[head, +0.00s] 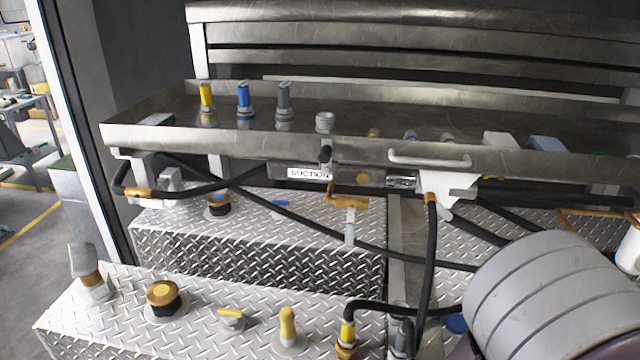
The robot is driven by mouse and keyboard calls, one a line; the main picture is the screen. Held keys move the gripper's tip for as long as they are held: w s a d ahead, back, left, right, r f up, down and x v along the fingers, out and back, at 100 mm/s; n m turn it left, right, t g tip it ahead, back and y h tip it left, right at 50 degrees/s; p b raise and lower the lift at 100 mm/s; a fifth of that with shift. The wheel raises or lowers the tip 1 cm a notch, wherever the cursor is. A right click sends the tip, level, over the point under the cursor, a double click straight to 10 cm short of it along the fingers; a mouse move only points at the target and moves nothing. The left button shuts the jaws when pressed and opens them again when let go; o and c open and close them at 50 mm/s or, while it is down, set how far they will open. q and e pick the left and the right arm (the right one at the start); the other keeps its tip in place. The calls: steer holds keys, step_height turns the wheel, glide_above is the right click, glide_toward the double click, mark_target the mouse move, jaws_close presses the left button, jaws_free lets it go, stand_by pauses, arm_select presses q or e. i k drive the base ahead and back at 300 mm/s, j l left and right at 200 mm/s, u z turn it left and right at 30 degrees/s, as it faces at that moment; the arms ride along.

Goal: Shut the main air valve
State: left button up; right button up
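No part in the head view carries a readable main air label, so I cannot tell which valve is the main air valve. A brass valve with an orange-yellow handle (348,202) hangs below the steel tray, under a "SUCTION" label (310,173). Another brass fitting with a yellow lever (590,213) shows at the far right, partly cut off by the frame. A small yellow-handled valve (231,315) sits on the front diamond-plate box. Neither of my grippers is in view.
The steel tray (135,135) with upright yellow, blue and grey fittings spans the back. Black hoses (430,250) cross below it. A large grey ribbed cylinder (560,290) blocks the lower right. Diamond-plate boxes (160,240) lie below; open floor (40,270) is at left.

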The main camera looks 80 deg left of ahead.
mark_target(146, 203)
steer(key=u, duration=3.8)
